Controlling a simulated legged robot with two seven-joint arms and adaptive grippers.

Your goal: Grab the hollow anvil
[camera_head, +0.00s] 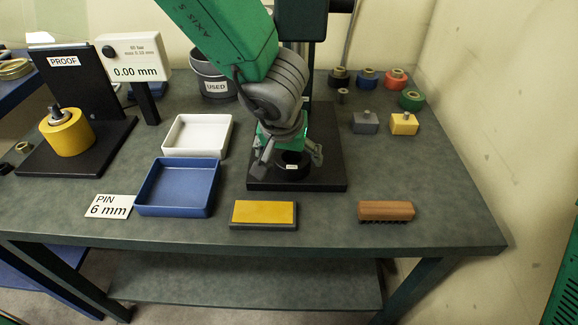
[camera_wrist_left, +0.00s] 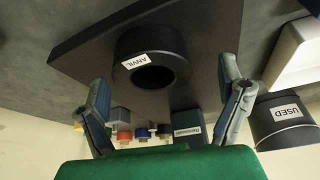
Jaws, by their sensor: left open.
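The hollow anvil (camera_wrist_left: 172,50) is a black ring with a round hole and a white label reading ANVIL. In the head view the anvil (camera_head: 292,166) stands on a black base plate (camera_head: 320,176), partly hidden by my gripper. My left gripper (camera_head: 290,158) is open at the anvil, with one finger to each side in the picture. In the wrist view the gripper (camera_wrist_left: 165,98) has its fingers apart, and the anvil shows beyond and between them. I cannot tell whether a finger touches it. My right gripper is not in view.
A blue tray (camera_head: 180,212), a white tray (camera_head: 172,137) and a USED bin (camera_head: 213,87) stand left of the plate. A yellow-topped block (camera_head: 263,213) and a brush (camera_head: 386,211) lie in front. Several coloured parts (camera_head: 395,79) sit at the back right.

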